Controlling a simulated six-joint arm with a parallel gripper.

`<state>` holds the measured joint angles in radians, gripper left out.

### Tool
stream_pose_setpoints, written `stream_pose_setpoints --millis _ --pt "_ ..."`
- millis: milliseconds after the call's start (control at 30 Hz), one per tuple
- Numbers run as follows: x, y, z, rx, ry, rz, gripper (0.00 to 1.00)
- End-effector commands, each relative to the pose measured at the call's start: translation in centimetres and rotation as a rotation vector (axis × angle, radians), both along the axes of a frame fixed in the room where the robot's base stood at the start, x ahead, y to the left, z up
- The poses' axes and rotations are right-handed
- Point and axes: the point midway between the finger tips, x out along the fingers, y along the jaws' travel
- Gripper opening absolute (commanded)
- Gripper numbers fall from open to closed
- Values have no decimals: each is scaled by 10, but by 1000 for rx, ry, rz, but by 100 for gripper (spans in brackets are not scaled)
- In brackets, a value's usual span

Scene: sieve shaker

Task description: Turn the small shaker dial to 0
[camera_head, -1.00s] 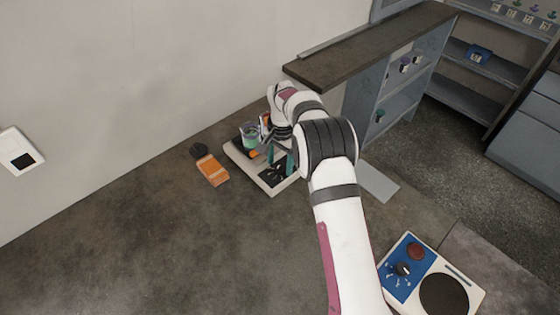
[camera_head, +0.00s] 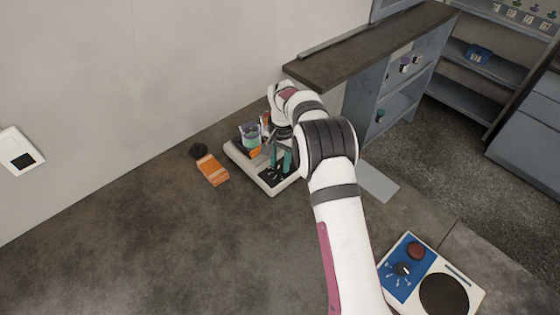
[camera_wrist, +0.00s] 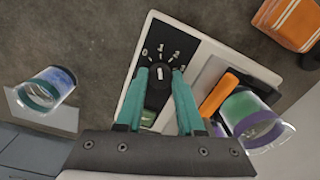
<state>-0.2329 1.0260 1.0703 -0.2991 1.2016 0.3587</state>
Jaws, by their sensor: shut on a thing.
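The small shaker (camera_head: 268,188) is a white base with a black panel on the bench. In the wrist view, its panel (camera_wrist: 197,47) carries a numbered scale with 0 at upper left, 1 at top and further numbers to the right. The dark round dial (camera_wrist: 157,92) has a white mark, which points up at about 1. My gripper (camera_wrist: 160,72) has its two teal fingers on either side of the dial, shut on it. The fingers hide the dial's sides. In the head view, my gripper (camera_head: 280,158) reaches down over the panel.
A clear jar with a purple and green band (camera_wrist: 250,118) and an orange bar (camera_wrist: 219,94) sit right beside the fingers. Another clear jar (camera_wrist: 47,90) shows at left. An orange box (camera_head: 212,170) lies left of the shaker. A blue-panelled device (camera_head: 407,268) stands at lower right.

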Motion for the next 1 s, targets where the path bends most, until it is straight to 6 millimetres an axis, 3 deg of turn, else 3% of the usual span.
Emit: stream_pose_setpoints --millis 600,1000 --pt "1 0 0 0 0 455 0" --pt "1 0 0 0 -1 582 0"
